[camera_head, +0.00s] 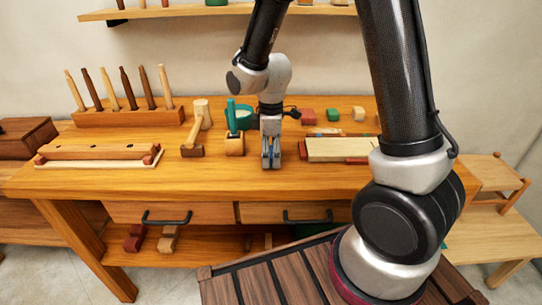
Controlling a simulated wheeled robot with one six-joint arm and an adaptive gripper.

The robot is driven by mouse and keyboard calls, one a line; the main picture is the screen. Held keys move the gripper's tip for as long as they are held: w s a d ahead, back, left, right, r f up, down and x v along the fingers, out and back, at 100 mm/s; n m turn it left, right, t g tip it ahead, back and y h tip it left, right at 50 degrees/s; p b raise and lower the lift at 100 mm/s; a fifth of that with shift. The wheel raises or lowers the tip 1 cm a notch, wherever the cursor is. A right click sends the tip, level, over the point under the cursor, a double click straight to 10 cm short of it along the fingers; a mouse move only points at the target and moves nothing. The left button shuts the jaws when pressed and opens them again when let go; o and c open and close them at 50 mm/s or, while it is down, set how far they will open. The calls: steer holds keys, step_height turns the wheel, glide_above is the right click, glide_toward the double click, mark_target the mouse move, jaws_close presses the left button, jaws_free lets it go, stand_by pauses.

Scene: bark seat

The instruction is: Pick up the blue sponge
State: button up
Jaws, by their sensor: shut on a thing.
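My gripper (271,157) points straight down over the front middle of the workbench, just right of a small wooden block cup. Its fingers are shut on the blue sponge (271,148), of which only a little blue shows between and beside the fingers. The rest of the sponge is hidden by the fingers. I cannot tell whether it touches the bench top or is a little above it.
The workbench (230,178) has clear room along its front edge. A wooden mallet (200,115) and the block cup with a green-handled tool (234,145) stand left of my gripper. A pale board (335,149) lies right. A peg rack (130,117) stands back left.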

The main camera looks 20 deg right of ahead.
mark_target(271, 151)
step_height(271, 151, up, 10)
stand_by(0.5)
steer(key=shift+o, duration=0.3)
